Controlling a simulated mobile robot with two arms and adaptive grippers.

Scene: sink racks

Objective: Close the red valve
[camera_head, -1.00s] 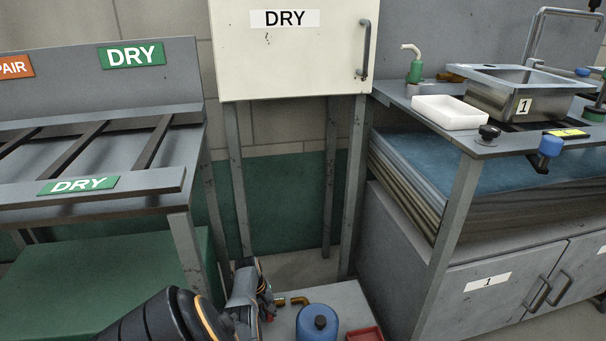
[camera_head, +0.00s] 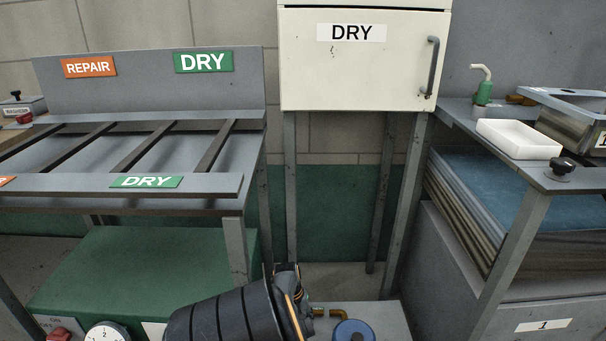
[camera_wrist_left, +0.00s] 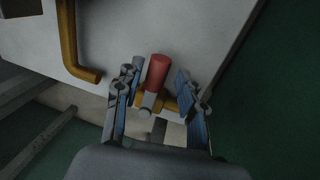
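The red valve handle (camera_wrist_left: 157,72) shows in the left wrist view, on a brass pipe fitting (camera_wrist_left: 172,104) with a grey stem end facing me. My left gripper (camera_wrist_left: 158,70) is open, with one finger on each side of the red handle. I see gaps between the handle and both fingers, so it is not gripped. In the head view my left gripper (camera_head: 288,272) is low in the middle, partly hidden by my own arm. The red valve is not visible there. My right gripper is in neither view.
A white cabinet marked DRY (camera_head: 365,75) stands on legs above the low grey unit, which has a brass pipe (camera_head: 327,312) and a blue-topped part (camera_head: 352,330). A drying rack (camera_head: 250,185) is left; a sink bench (camera_head: 455,108) is right. A brass pipe (camera_wrist_left: 68,45) bends beside my left gripper.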

